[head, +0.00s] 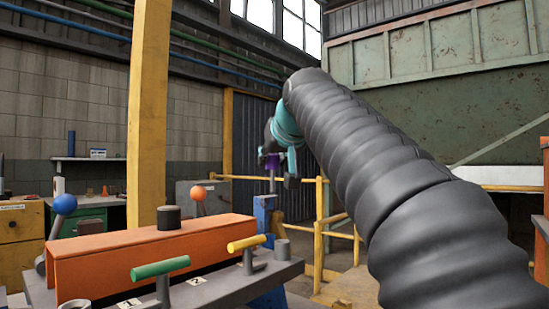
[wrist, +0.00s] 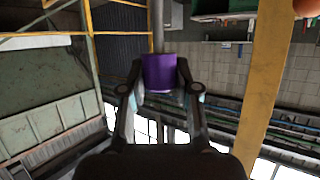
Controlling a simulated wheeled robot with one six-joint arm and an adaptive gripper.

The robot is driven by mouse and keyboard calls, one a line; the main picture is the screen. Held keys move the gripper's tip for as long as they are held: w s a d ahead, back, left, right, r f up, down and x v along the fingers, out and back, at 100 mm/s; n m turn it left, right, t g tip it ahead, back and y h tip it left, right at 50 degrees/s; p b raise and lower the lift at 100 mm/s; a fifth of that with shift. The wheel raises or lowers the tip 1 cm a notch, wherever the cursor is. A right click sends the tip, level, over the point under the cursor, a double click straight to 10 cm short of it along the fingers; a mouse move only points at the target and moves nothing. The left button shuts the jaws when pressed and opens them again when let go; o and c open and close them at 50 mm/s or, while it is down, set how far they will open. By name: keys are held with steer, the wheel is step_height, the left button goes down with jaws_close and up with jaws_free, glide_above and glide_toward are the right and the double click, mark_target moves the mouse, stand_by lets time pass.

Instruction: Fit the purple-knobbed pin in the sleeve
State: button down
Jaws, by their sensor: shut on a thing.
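My gripper (head: 276,166) is up beyond the bench in the head view, shut on a purple knob (head: 271,160). In the wrist view the knob (wrist: 159,72) sits between both fingers. A grey pin shaft (head: 272,184) points down from the knob in the head view; in the wrist view the shaft (wrist: 158,32) runs out of the top edge. A dark cylinder (head: 168,217) stands on the orange beam (head: 150,250). I cannot tell whether it is the sleeve, and no bore shows. The pin tip appears to be in the air, over or behind a blue support (head: 265,214).
A grey cylinder (head: 282,249) stands at the bench's right. A yellow post (head: 149,115) rises behind.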

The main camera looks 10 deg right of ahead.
mark_target(273, 182)
steer(key=shift+f+b, duration=2.35)
steer(key=shift+f, duration=0.4)
stand_by(1.0)
steer(key=c, duration=0.8)
jaws_free()
steer(key=shift+o, duration=0.2)
steer(key=v, duration=1.2)
steer(key=shift+d+r, duration=0.1)
steer(key=shift+d, duration=0.05)
